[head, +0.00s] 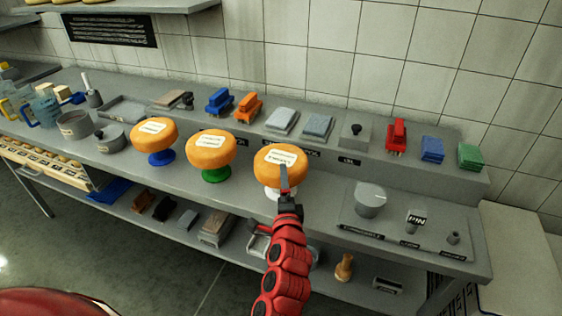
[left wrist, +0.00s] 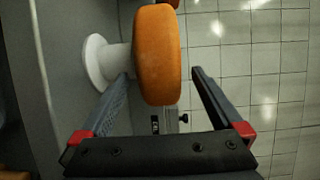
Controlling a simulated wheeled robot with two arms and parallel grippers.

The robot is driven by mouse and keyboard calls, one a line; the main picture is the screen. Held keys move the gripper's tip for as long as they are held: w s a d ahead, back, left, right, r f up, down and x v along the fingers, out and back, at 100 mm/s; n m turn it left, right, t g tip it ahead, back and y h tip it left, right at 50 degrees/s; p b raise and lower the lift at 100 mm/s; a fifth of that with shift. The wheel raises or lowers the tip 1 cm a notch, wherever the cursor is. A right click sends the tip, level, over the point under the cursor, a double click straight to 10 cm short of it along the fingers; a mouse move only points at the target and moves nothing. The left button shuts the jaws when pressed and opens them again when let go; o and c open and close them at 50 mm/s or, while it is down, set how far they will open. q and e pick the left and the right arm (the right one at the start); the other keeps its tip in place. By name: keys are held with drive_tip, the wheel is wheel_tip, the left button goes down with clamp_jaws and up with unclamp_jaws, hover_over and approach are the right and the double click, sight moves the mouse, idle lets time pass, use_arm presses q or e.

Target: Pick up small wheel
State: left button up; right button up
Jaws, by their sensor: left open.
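Three orange cheese wheels with white labels stand on pedestals on the counter. The left wheel (head: 154,131) is on a blue stand, the middle wheel (head: 211,150) on a green one, the right wheel (head: 279,156) on a white one. They look alike in size, so I cannot tell which is the small one. My left gripper (head: 285,182) is open at the front of the right wheel. In the left wrist view, the open left gripper (left wrist: 161,74) has one finger on each side of the wheel (left wrist: 158,50), by its top and underside. The white stand (left wrist: 100,62) is beside one fingertip. Contact is unclear.
Behind the wheels a raised ledge holds several blocks and coloured brushes, including a red one (head: 397,135). A grey cylinder (head: 370,198) stands on a board at the right. Pots (head: 75,124) are at the left. A lower shelf holds more tools.

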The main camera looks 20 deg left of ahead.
use_arm(q)
drive_tip(key=shift+w+a, duration=0.2)
drive_tip(key=shift+w, duration=0.4)
drive_tip(key=shift+f, duration=0.1)
clamp_jaws()
